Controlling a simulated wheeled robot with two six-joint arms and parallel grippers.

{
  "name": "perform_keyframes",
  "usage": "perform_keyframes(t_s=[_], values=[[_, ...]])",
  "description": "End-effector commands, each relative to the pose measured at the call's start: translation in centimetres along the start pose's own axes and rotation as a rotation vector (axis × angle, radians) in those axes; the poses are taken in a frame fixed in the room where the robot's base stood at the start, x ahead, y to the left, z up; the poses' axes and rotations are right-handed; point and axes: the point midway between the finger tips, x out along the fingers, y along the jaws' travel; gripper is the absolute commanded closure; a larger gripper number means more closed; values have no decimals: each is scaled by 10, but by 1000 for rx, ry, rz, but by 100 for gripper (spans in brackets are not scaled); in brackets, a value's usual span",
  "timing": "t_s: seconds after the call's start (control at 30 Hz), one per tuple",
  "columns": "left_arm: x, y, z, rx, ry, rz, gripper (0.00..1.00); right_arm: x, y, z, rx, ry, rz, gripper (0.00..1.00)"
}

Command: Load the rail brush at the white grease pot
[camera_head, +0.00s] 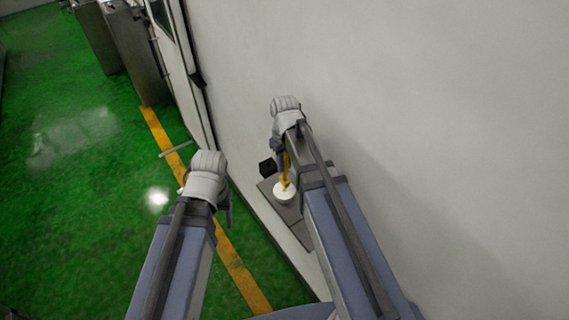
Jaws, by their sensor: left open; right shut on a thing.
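The white grease pot (284,194) stands on a grey ledge beside the pale wall. My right gripper (283,152) is above it, shut on the rail brush (286,173), which has a yellow part showing. The brush points down, and its lower end is at the pot's top; I cannot tell how deep it reaches. My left gripper (228,212) is open and empty, to the left of the pot and apart from it, over the yellow floor line.
The grey ledge (291,217) runs along the wall. A small black block (267,167) sits on it, just behind the pot. The large pale wall (430,110) bounds the right side. The green floor (60,220) at left is open, with a yellow line (235,262) along it.

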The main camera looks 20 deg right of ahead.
Motion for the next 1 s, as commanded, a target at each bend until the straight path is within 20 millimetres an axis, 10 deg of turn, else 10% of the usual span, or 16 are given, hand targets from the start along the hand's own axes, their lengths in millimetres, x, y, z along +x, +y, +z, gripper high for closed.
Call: perform_keyframes(t_s=[0.4,1.0], values=[[-34,-3,2,-14,-1,2,38,-34,0,0,0,0,0,100],[-33,-3,2,-16,-1,2,38,-33,0,0,0,0,0,100]])
